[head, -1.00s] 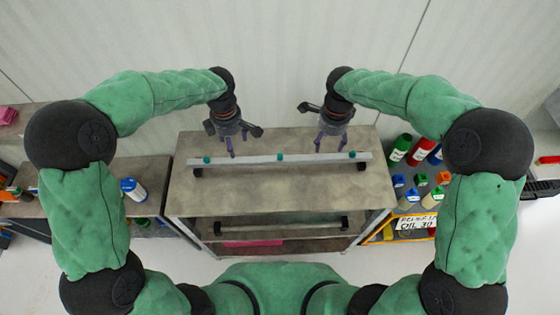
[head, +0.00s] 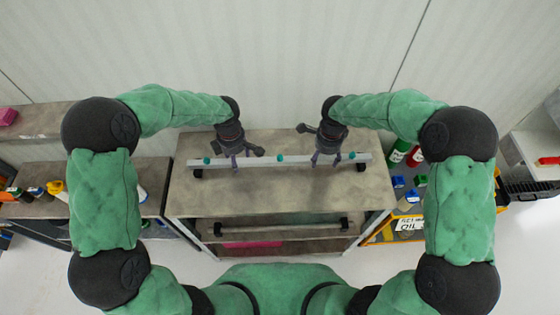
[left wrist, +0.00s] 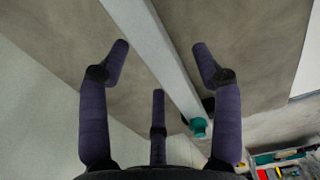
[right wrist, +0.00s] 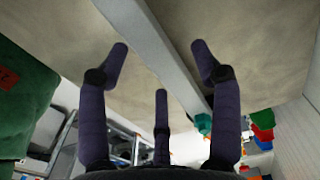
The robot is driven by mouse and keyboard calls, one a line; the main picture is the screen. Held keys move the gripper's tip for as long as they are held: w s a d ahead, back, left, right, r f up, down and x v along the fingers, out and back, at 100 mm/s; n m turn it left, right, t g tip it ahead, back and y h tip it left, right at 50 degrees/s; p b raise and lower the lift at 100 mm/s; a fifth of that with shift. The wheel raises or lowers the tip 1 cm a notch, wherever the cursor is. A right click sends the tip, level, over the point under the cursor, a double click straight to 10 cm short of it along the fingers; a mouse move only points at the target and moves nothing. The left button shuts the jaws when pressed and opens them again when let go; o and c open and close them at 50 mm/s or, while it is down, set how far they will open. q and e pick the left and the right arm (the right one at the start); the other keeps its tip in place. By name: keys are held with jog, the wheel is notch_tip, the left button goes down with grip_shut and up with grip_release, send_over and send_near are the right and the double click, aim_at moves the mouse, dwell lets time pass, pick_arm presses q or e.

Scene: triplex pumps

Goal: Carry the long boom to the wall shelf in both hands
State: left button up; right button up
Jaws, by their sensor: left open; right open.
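The long boom (head: 265,160) is a pale grey bar with teal knobs and black end supports. It lies left to right on the grey-brown top of the shelf unit (head: 270,195). My left gripper (head: 240,163) is open above the boom's left part. In the left wrist view the boom (left wrist: 165,55) runs between its spread purple fingers (left wrist: 160,65). My right gripper (head: 325,160) is open above the boom's right part. In the right wrist view the boom (right wrist: 150,45) likewise passes between its spread fingers (right wrist: 160,65). I cannot tell whether any finger touches the boom.
A second dark-ended bar (head: 282,226) lies on the lower shelf. Bottles stand on the left bench (head: 90,205), and more coloured bottles (head: 400,150) stand at the right. A pale wall (head: 280,60) rises behind the unit. The front of its top is clear.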

pick_arm(q)
jog(key=shift+f, duration=0.95)
pick_arm(e)
jog(key=shift+f, duration=0.95)
pick_arm(q)
grip_shut()
pick_arm(e)
grip_shut()
